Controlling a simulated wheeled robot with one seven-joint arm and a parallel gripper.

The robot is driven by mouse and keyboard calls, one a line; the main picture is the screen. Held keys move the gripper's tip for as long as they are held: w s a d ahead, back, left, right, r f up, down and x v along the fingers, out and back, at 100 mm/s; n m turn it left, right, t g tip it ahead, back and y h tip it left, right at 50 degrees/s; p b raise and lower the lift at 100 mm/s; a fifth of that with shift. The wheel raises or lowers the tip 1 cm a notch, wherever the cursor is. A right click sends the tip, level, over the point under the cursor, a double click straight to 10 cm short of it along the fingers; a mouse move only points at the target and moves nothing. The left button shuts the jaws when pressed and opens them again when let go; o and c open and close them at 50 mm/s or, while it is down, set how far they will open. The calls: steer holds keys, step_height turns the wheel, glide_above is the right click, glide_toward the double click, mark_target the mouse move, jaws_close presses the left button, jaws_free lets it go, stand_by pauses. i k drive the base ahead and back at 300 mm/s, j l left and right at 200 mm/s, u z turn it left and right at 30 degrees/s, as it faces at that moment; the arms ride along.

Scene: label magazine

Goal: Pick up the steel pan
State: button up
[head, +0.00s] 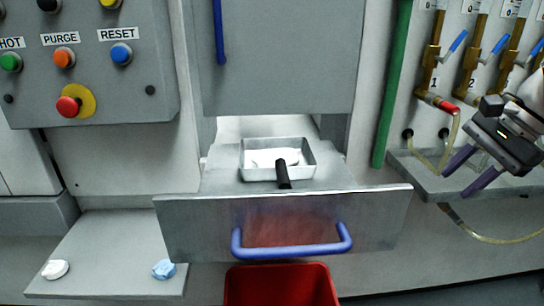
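The steel pan (304,169) is a small square tray with low walls and a black handle (283,174) pointing toward the front. White material (268,157) lies inside it. It rests in the pulled-out grey drawer (190,228), behind the drawer's front panel. My gripper (470,173) is at the far right, well away from the pan, with its two purple fingers apart and nothing visible between them.
The drawer has a blue handle (292,250), with a red bin (280,287) below. A left shelf (105,250) holds white (55,269) and blue (163,269) lumps. Valves and hoses (455,125) stand near my gripper. A control panel (90,85) is upper left.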

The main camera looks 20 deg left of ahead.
mark_target(282, 160)
steer(key=j, duration=1.55)
